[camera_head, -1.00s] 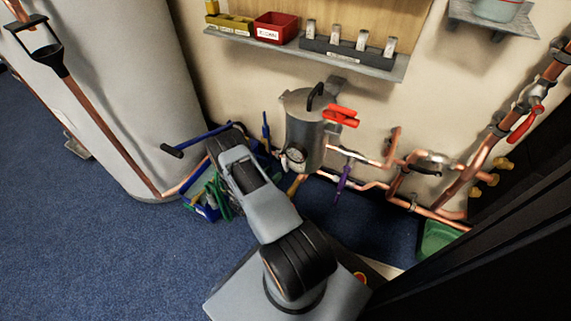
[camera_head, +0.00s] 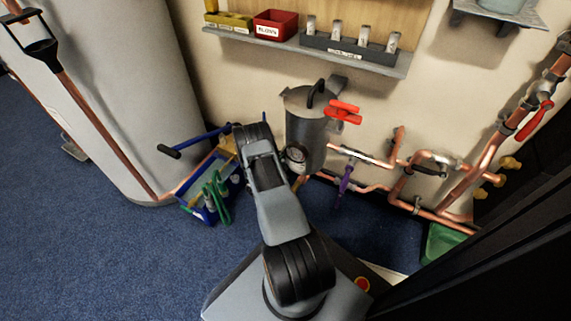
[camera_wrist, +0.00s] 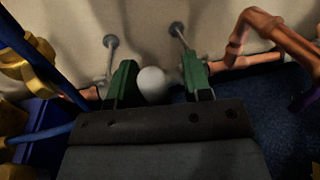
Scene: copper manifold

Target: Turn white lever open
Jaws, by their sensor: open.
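A white rounded piece (camera_wrist: 152,84) shows between the two green fingers of my gripper (camera_wrist: 159,76) in the wrist view. It looks like the end of the white lever, but the rest of its shape is hidden. My gripper is open, with a finger on either side of it. A gap shows right of the piece; I cannot tell whether the left finger touches it. In the head view my arm hides the gripper and the white lever.
A grey canister with a gauge (camera_head: 305,130) stands just right of my arm, with a red handle (camera_head: 343,111) beside it. Copper pipes (camera_head: 372,187) run along the wall to the right. A blue tool tray (camera_head: 205,212) sits on the floor at left. Blue carpet is clear farther left.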

